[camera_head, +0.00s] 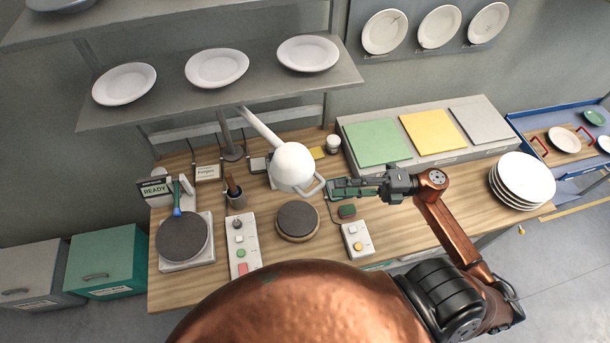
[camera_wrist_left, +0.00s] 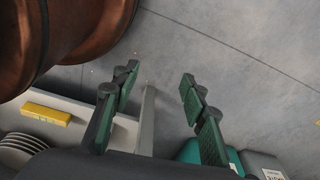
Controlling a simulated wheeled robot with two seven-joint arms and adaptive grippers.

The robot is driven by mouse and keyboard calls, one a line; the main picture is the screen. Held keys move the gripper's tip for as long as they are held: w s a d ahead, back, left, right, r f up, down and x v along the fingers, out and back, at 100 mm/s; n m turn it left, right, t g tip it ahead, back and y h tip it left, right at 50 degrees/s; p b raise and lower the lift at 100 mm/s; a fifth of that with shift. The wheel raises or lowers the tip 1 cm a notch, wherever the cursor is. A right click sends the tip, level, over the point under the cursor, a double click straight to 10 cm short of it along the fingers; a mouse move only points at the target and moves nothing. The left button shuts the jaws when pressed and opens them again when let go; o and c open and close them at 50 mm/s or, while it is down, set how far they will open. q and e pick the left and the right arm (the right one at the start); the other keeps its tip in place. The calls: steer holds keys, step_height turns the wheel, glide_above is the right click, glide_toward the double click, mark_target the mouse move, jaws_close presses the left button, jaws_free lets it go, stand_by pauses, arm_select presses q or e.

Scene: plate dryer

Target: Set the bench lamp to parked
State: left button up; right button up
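The bench lamp has a round white head (camera_head: 293,165) on a pale arm that slants up left to a grey post (camera_head: 230,145) at the back of the bench. A loop handle (camera_head: 317,188) sticks out at the head's lower right. My right gripper (camera_head: 333,189) has its green fingertips just right of this handle; I cannot tell whether they touch it or how far they are apart. My left gripper (camera_wrist_left: 157,82) is open and empty in the left wrist view, over grey floor. It does not show in the head view.
The wooden bench (camera_head: 185,290) carries a dark round pad (camera_head: 298,221), a button panel (camera_head: 243,246), a small control box (camera_head: 357,239) and a plate stack (camera_head: 522,180). A raised board with coloured squares (camera_head: 428,131) stands behind my right gripper. A plate shelf (camera_head: 220,95) overhangs the back.

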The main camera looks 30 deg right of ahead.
mark_target(315, 188)
steer(key=p+x, duration=0.2)
steer(key=x, duration=0.5)
steer(key=shift+r+p, duration=0.2)
steer(key=shift+p, duration=0.15)
steer(key=shift+w+a, duration=0.2)
steer(key=shift+a, duration=0.1)
steer(key=shift+a+f, duration=0.1)
steer(key=shift+a, duration=0.05)
steer(key=c, duration=0.3)
jaws_close()
arm_select(q)
steer(key=s+r, duration=0.2)
steer(key=shift+s+r, duration=0.2)
steer(key=shift+r, duration=0.2)
steer(key=shift+w, duration=0.15)
